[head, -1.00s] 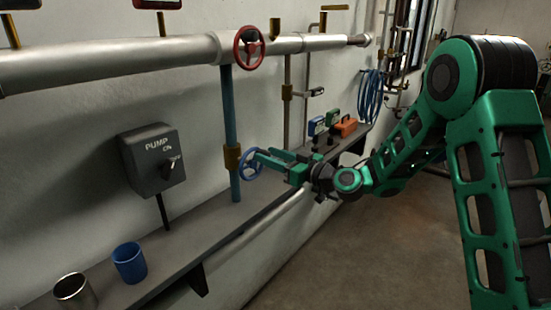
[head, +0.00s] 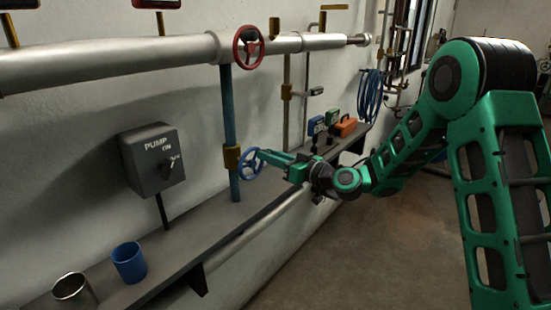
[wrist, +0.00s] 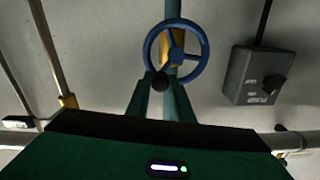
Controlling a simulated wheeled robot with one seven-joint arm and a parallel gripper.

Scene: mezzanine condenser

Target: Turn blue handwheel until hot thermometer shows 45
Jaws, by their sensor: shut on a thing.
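The blue handwheel (head: 250,163) is on a brass valve (head: 232,158) on the blue vertical pipe (head: 230,110). In the wrist view the wheel (wrist: 149,48) faces me, with a dark knob (wrist: 159,81) at its lower rim. My gripper (head: 262,156) reaches the wheel from the right; in the wrist view its two fingers (wrist: 160,92) are closed about the knob. Two display boxes are cut off by the top edge of the head view, one red-edged (head: 157,3) and one at the far left (head: 20,4). No temperature reading can be made out.
A red handwheel (head: 249,47) is on the thick horizontal pipe (head: 110,62). A grey pump switch box (head: 152,160) is on the wall. Open floor lies to the right.

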